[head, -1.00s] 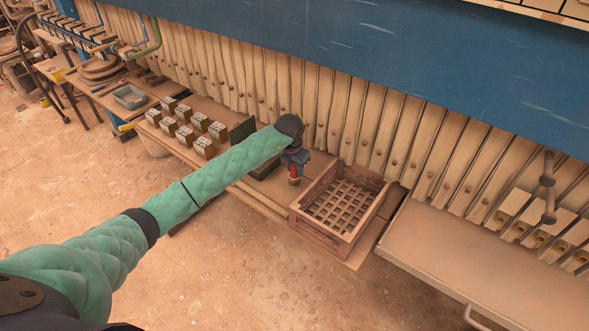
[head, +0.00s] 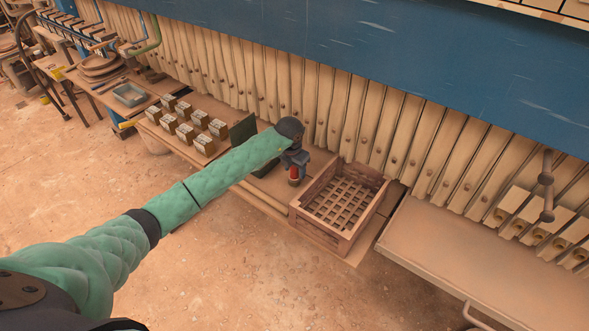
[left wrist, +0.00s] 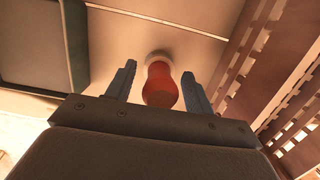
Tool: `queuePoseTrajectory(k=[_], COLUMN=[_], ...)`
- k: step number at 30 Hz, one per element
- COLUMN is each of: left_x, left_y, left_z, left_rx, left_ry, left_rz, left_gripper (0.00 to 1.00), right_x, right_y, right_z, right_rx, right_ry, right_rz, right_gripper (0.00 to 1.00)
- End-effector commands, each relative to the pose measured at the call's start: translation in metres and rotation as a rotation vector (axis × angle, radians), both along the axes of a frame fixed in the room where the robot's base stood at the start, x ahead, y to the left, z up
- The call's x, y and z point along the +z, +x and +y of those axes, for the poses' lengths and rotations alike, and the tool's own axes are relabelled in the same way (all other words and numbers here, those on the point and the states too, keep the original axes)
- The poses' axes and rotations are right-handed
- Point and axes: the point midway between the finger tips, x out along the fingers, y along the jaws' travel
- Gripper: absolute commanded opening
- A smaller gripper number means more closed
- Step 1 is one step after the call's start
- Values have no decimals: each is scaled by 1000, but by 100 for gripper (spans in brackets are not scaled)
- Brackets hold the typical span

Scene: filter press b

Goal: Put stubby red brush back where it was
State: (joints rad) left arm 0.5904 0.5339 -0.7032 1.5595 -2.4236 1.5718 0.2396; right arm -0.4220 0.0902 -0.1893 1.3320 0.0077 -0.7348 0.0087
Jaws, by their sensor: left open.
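The stubby red brush (head: 294,174) stands on the bench just left of the wooden crate. In the left wrist view its red handle (left wrist: 160,86) rises between my two blue fingers, with a pale part at its far end. My left gripper (head: 295,163) is open around or just above the handle, with gaps showing on both sides of it. The left gripper also shows in the left wrist view (left wrist: 160,82). The brush's lower end is small and partly hidden in the head view. My right gripper is not in view.
The slatted wooden crate (head: 313,230) stands close to the right of the brush. A dark green tray (left wrist: 72,45) lies to its left. Several small blocks (head: 187,132) stand farther left on the bench. Pale hanging filter plates (head: 345,115) line the back.

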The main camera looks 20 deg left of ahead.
Motion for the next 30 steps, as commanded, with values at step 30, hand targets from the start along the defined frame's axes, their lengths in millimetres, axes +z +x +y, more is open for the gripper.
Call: queuePoseTrajectory(k=[30], left_x=[112], left_y=[-15], left_z=[5], left_rx=[0], left_ry=[0], left_rz=[-1], left_gripper=[53], right_x=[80], right_y=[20], right_z=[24], right_rx=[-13], right_ry=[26], right_rz=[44], right_gripper=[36])
